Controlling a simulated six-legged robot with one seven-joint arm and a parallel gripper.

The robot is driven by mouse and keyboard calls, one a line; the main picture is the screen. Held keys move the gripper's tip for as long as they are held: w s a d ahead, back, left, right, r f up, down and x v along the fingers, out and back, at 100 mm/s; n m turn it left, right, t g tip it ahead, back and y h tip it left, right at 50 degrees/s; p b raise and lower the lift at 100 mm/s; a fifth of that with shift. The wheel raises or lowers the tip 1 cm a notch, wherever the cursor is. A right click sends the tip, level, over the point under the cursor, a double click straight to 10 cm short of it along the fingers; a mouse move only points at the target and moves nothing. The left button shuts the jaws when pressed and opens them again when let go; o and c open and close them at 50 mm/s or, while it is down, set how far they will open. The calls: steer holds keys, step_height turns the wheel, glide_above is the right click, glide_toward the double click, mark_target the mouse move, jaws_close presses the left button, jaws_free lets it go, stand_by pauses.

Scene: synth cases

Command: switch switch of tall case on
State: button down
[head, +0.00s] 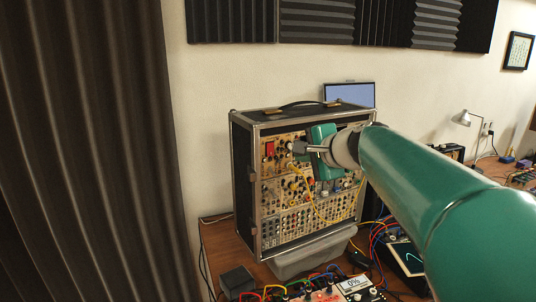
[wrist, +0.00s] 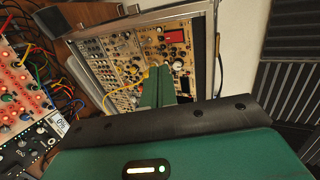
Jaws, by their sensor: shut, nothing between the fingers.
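The tall case (head: 242,190) is a black upright box with metal edges and a top handle, its front full of tan modules with knobs, jacks and a yellow cable. It also shows, turned sideways, in the wrist view (wrist: 210,45). A red rectangle (head: 270,148) sits on its upper left panel, also visible in the wrist view (wrist: 175,36). I cannot make out which small part is the switch. My gripper (head: 298,147) is at the upper panel, fingers shut and empty. In the wrist view its fingertips (wrist: 159,71) overlap the panel near several knobs; contact is unclear.
Modules with coloured cables (head: 330,290) fill the desk's front, and a dark tablet-like device (head: 407,257) lies to the right. A monitor (head: 350,95) stands behind. A dark curtain (head: 90,150) hangs at left.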

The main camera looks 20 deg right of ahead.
glide_toward(271, 155)
steer(key=x, duration=0.5)
steer(key=shift+d+f, duration=0.1)
steer(key=shift+f, duration=0.25)
steer(key=shift+w, duration=0.7)
steer(key=shift+w+f, duration=0.1)
steer(key=shift+w, duration=0.1)
steer(key=shift+r, duration=1.15)
steer(key=shift+a+f, duration=0.2)
steer(key=shift+f, duration=0.05)
